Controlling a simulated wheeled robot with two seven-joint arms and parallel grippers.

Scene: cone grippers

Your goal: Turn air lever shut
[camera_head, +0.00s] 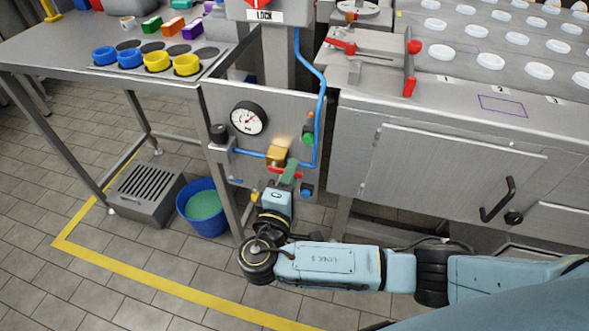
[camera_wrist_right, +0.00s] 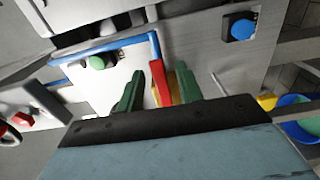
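The red air lever (camera_head: 273,170) is on the yellow-orange valve body (camera_head: 278,152), low on the grey panel where the blue air pipe runs. My right gripper (camera_head: 289,172) is at the lever and partly covers it in the head view. In the right wrist view, the red lever (camera_wrist_right: 158,84) stands between the two green fingers of my right gripper (camera_wrist_right: 158,80), with the yellow valve body (camera_wrist_right: 171,90) behind it. The fingers are apart, with a visible gap between the left finger and the lever. I cannot tell whether the right finger touches the lever. My left gripper is not in view.
A pressure gauge (camera_head: 248,118), a green button (camera_head: 308,139) and a blue knob (camera_head: 306,191) are on the panel near the valve. A blue bucket (camera_head: 186,208) and a grey slotted box (camera_head: 146,190) stand on the floor to the left.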

